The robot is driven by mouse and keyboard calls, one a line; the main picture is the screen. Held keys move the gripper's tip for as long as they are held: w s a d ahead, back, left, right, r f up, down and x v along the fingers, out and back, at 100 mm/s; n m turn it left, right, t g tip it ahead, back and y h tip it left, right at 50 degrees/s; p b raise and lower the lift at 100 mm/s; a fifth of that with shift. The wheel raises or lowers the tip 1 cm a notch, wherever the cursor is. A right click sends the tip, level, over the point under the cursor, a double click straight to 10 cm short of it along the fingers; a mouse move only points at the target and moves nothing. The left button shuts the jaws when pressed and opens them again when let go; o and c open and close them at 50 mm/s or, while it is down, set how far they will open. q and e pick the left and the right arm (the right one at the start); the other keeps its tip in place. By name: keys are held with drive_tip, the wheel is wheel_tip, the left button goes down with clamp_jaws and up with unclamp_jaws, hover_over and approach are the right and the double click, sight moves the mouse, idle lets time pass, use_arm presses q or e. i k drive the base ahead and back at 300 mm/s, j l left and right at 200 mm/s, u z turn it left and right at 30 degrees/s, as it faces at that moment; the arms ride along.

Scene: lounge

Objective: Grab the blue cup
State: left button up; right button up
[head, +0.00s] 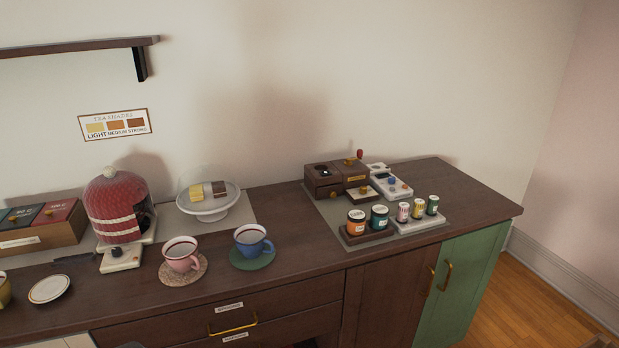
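The blue cup (252,240) stands upright on a round green coaster (252,260) near the front edge of the dark wooden counter. Its handle points right, and dark liquid shows inside. A pink cup (181,254) stands just to its left on a round speckled coaster (183,273), a small gap apart. Neither of my grippers can be made out in the head view. Nothing is touching the blue cup.
A small saucer (49,289) lies at left. Jars (356,222) and boxes (323,181) stand at right. Bare counter (310,255) lies right of the blue cup.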

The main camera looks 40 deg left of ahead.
sight(250, 239)
drive_tip(key=u, duration=1.75)
